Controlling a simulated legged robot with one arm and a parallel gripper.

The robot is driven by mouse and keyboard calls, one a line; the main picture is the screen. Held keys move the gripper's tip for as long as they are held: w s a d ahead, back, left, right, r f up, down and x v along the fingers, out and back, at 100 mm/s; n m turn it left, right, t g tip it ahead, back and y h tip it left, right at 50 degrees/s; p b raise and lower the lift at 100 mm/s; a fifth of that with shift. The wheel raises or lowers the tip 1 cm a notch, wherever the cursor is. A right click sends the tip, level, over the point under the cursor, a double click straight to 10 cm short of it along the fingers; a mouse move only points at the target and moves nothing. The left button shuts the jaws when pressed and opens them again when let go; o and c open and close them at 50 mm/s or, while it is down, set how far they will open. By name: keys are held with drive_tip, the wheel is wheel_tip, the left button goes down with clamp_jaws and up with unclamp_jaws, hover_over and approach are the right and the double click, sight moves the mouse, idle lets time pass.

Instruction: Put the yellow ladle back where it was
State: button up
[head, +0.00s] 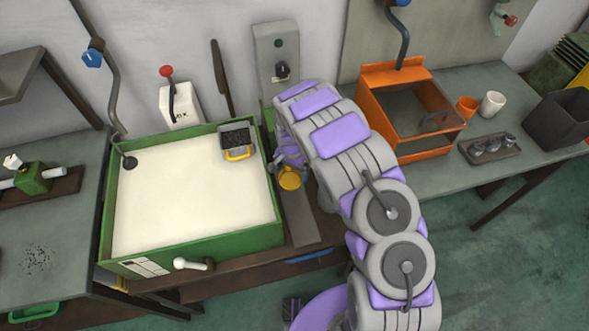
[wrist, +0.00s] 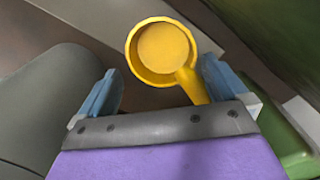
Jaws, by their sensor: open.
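The yellow ladle (head: 290,180) is just right of the green-sided tray, by a dark strip. In the wrist view its round cup (wrist: 163,52) faces the camera, with a paler yellow inside. Its handle (wrist: 192,87) runs down and right, between the blue fingers and nearer the right one. My gripper (wrist: 160,85) is open around the handle; contact with either finger cannot be told. In the head view my gripper (head: 287,163) is mostly hidden by my arm. What the ladle rests on is hidden.
The green tray (head: 190,249) holds a pale flat fill and a small box (head: 238,131) of black bits with a yellow handle. An orange bin (head: 413,157) stands right, near orange (head: 467,107) and white (head: 492,104) cups. A tap (head: 128,162) hangs over the tray's left side.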

wheel_tip(320, 180, up, 13)
drive_tip(key=p, duration=0.3)
drive_tip(key=s+d+r, duration=0.7)
drive_tip(key=d+r, duration=0.1)
drive_tip(key=r, duration=0.3)
drive_tip(key=s+d+r+n, duration=0.1)
drive_tip(key=s+d+r, duration=0.4)
drive_tip(key=s+r, duration=0.15)
drive_tip(key=s+d+r+n+g, duration=0.1)
drive_tip(key=s+r+n, duration=0.1)
drive_tip(key=s, duration=1.1)
drive_tip(key=s+d+r+n, duration=0.1)
drive_tip(key=s+r+n, duration=0.1)
drive_tip(key=s, duration=1.1)
drive_tip(key=shift+s+r+n+g, duration=0.4)
drive_tip(key=shift+r, duration=0.45)
drive_tip(key=shift+d, duration=0.35)
